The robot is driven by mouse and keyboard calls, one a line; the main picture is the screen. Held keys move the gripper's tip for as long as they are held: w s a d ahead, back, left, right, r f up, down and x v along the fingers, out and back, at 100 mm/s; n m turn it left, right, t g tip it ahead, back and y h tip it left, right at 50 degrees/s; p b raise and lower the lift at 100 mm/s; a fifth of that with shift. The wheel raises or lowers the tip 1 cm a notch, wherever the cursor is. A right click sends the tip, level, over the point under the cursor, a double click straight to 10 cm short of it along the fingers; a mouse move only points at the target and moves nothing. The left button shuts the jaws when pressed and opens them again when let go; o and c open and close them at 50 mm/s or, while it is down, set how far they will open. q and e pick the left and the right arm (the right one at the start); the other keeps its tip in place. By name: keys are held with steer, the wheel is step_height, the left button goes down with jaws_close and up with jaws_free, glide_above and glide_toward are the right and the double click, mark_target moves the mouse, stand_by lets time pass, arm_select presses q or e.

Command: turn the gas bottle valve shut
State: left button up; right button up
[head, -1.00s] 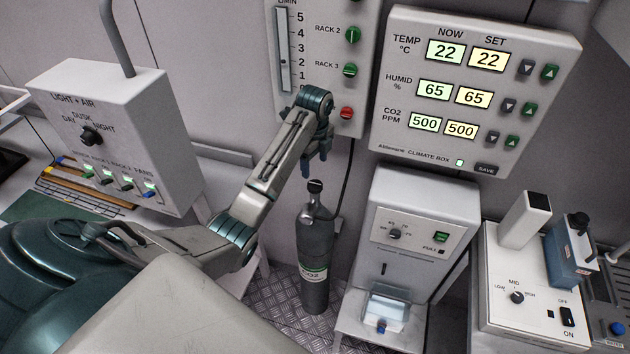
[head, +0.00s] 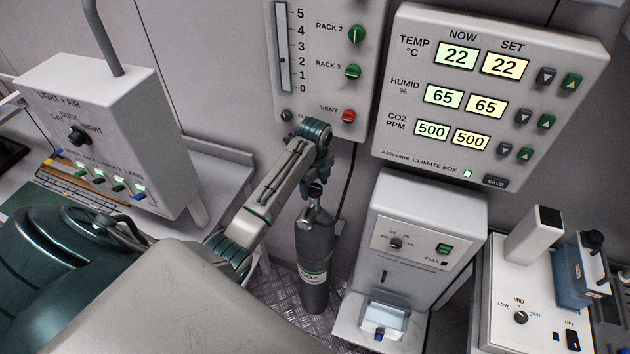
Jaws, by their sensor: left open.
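The grey CO2 gas bottle (head: 314,262) stands upright on the metal floor in the middle of the head view. Its dark valve knob (head: 315,191) sits at the top of the bottle's neck. My left gripper (head: 314,180) points down right at the valve, with its wrist just above it. The fingers are mostly hidden behind my wrist, and they are open. I cannot tell whether they touch the knob or stand around it. My right gripper is not in the picture.
The flow panel (head: 366,105) with rack knobs and a red vent button is on the wall behind. The climate box (head: 400,160) hangs to its right. A white dispenser (head: 440,215) stands close right of the bottle. A light and air box (head: 160,110) is at left.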

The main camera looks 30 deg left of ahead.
arm_select(q)
steer(key=shift+s, duration=0.1)
steer(key=shift+c, duration=0.4)
steer(key=c, duration=0.9)
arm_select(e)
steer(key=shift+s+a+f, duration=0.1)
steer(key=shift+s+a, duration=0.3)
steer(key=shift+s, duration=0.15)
